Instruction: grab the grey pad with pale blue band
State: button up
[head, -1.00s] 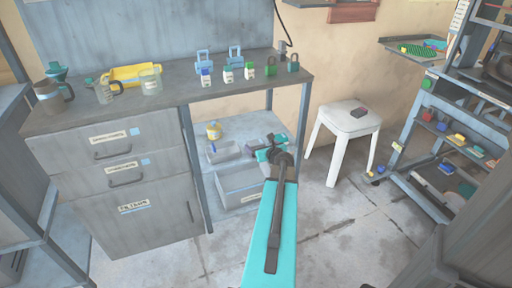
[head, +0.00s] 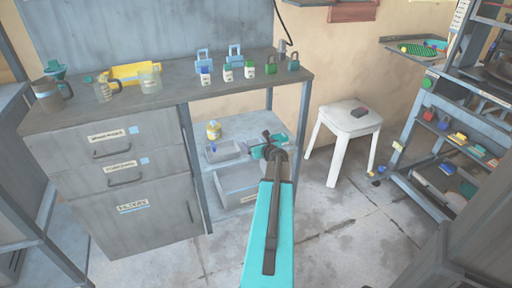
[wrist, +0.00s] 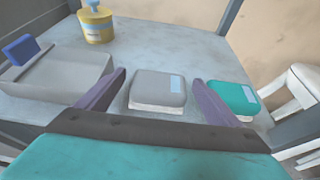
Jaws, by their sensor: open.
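The grey pad with a pale blue band (wrist: 158,90) lies flat on the shelf in the wrist view, with a white underside. My gripper (wrist: 157,80) is open, and its two purple-grey fingers stand to the left and right of the pad in that view. The pad shows between the fingers, and I cannot tell whether they touch it. In the head view my gripper (head: 268,146) is over the shelf under the bench, and the arm hides the grey pad there.
A teal pad with a pale blue label (wrist: 233,98) lies just right of the right finger. A grey tray (wrist: 60,78) with a blue block (wrist: 20,50) is at left. A yellow container (wrist: 96,24) stands behind. A white stool (head: 350,118) is right of the shelf.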

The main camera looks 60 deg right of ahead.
jog(key=shift+w+d+f, duration=0.15)
jog(key=shift+w+d, duration=0.05)
jog(key=shift+w, duration=0.2)
jog(key=shift+c, duration=0.5)
jog(key=c, duration=1)
